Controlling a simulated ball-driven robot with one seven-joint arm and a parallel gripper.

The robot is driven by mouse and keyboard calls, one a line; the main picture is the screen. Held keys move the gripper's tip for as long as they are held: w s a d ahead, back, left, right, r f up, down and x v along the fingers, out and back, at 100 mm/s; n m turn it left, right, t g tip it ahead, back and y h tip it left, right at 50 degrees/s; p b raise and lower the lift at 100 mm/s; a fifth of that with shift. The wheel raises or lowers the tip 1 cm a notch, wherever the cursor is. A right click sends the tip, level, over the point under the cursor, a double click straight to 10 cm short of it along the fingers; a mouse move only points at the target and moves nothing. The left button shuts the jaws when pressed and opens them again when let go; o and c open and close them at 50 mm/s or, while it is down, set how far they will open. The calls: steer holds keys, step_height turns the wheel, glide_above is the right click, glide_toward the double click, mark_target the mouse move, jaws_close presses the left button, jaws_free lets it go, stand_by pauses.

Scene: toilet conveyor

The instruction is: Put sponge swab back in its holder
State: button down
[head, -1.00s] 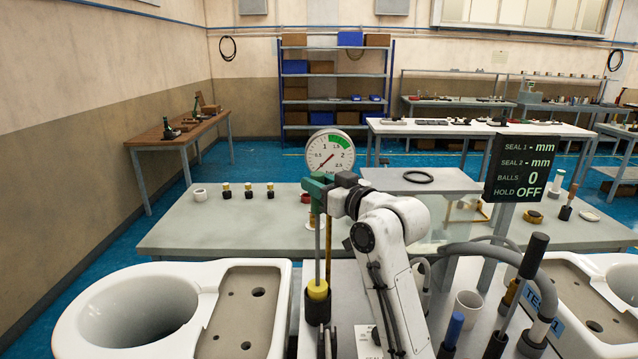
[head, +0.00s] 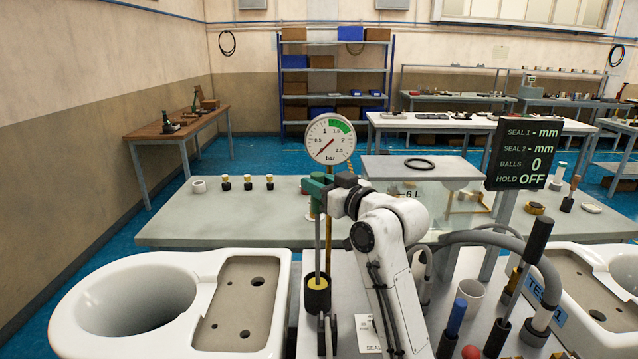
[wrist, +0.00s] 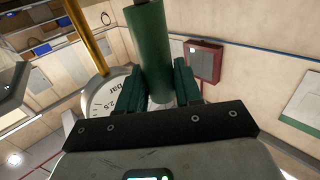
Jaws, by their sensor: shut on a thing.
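The sponge swab (head: 317,248) stands about upright in the head view, with a thin grey rod and a yellow sponge at its foot. The sponge is mostly sunk inside a black cup holder (head: 318,302), and only its yellow top shows in the mouth. My gripper (head: 317,187) is above the holder at the swab's upper end. In the wrist view, my gripper (wrist: 160,92) is shut on the thick green handle (wrist: 151,50) of the swab. The sponge's underside and the cup's bottom are hidden.
A brass post with a round pressure gauge (head: 330,139) stands right beside the swab. A white toilet bowl (head: 140,300) is at left, another at right. A mug (head: 468,298) and upright tools (head: 522,270) stand right of my arm.

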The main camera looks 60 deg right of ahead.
steer(key=shift+f+b, duration=1.05)
steer(key=shift+f, duration=0.4)
steer(key=c, duration=0.7)
jaws_free()
steer(key=shift+s, duration=0.15)
steer(key=b+v, duration=0.2)
steer(key=v, duration=0.8)
steer(key=shift+s+a, duration=0.15)
steer(key=shift+s, duration=0.1)
